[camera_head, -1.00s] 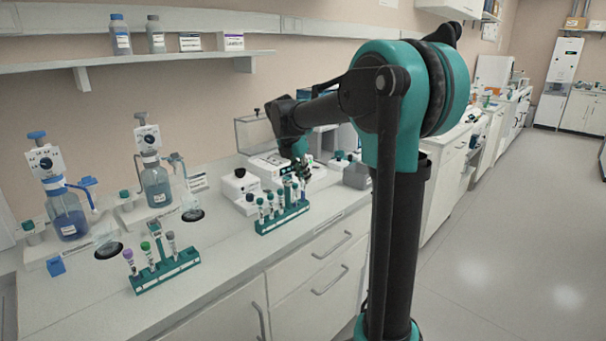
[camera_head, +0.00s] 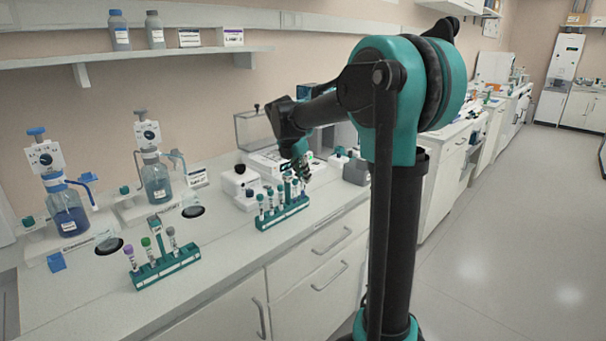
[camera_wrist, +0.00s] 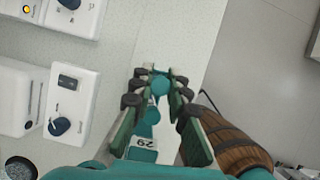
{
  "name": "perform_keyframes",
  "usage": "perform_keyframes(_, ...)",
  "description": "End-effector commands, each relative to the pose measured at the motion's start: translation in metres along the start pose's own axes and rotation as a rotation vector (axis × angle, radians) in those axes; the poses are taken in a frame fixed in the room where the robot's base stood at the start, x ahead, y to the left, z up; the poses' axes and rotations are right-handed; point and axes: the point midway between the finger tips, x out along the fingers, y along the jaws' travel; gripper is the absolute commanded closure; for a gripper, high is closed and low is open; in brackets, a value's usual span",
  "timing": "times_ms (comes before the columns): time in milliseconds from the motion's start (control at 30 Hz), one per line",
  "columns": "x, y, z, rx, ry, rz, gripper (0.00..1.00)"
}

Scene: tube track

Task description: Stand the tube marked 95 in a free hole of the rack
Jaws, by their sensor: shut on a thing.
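My gripper (camera_head: 303,170) is at the far rack in the head view, over its right end. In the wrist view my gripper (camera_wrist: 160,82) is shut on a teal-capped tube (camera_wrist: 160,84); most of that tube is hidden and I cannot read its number. A numbered label (camera_wrist: 146,143) shows lower between the fingers, possibly 29 or 62 upside down. The far teal rack (camera_head: 283,217) holds several teal-capped tubes. The near teal rack (camera_head: 165,269) holds tubes with purple, green and grey caps. The number 95 is not legible in any view.
White devices with dark knobs (camera_wrist: 66,104) stand beside the gripper on the bench. Two blue bottles with dispensers (camera_head: 68,212) stand at the left, behind the near rack. A small blue block (camera_head: 57,262) lies by them. The bench front edge (camera_head: 230,274) is clear.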

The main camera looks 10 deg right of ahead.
Motion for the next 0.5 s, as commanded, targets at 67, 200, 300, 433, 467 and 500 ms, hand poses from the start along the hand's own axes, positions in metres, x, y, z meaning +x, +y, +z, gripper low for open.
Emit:
perform_keyframes(67,0.0002,0.0001,-0.0001,0.0,0.0,0.0,1.0)
perform_keyframes(200,0.0001,0.0001,0.0,0.0,0.0,0.0,1.0)
perform_keyframes(300,0.0001,0.0001,0.0,0.0,0.0,0.0,0.72)
perform_keyframes(433,0.0001,0.0001,0.0,0.0,0.0,0.0,0.6)
perform_keyframes(467,0.0001,0.0001,0.0001,0.0,0.0,0.0,0.6)
perform_keyframes(500,0.0001,0.0001,0.0001,0.0,0.0,0.0,0.6)
